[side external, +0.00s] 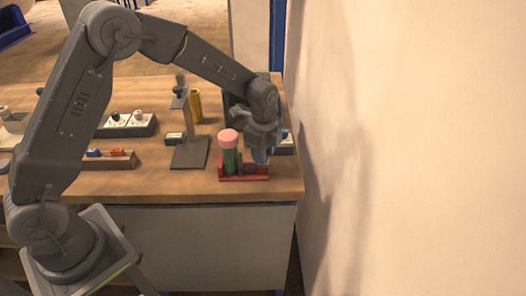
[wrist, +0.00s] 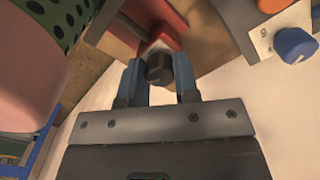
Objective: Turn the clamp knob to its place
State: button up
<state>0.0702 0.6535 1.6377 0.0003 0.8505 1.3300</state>
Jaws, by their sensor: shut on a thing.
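The clamp knob is a small dark round knob (wrist: 159,68) in the wrist view, in front of a red base (wrist: 153,22). My gripper (wrist: 160,82) is shut on this knob, with one blue finger on each side of it. In the side view my gripper (side external: 260,154) points down at the right end of the red base (side external: 240,178), and the knob is hidden there. A green cylinder with a pink top (side external: 228,137) stands on the left part of the base. The pink top (wrist: 30,90) fills the left of the wrist view.
A blue knob on a white panel (wrist: 295,45) is at the right in the wrist view. A grey stand (side external: 190,150), a yellow cylinder (side external: 195,106) and a box with white knobs (side external: 126,124) are left of the base. A wall (side external: 410,150) rises to the right.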

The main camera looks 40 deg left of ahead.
jog(key=shift+c, duration=0.7)
jog(key=n, duration=1.6)
jog(key=shift+n, duration=0.4)
jog(key=n, duration=0.4)
jog(key=shift+n, duration=0.7)
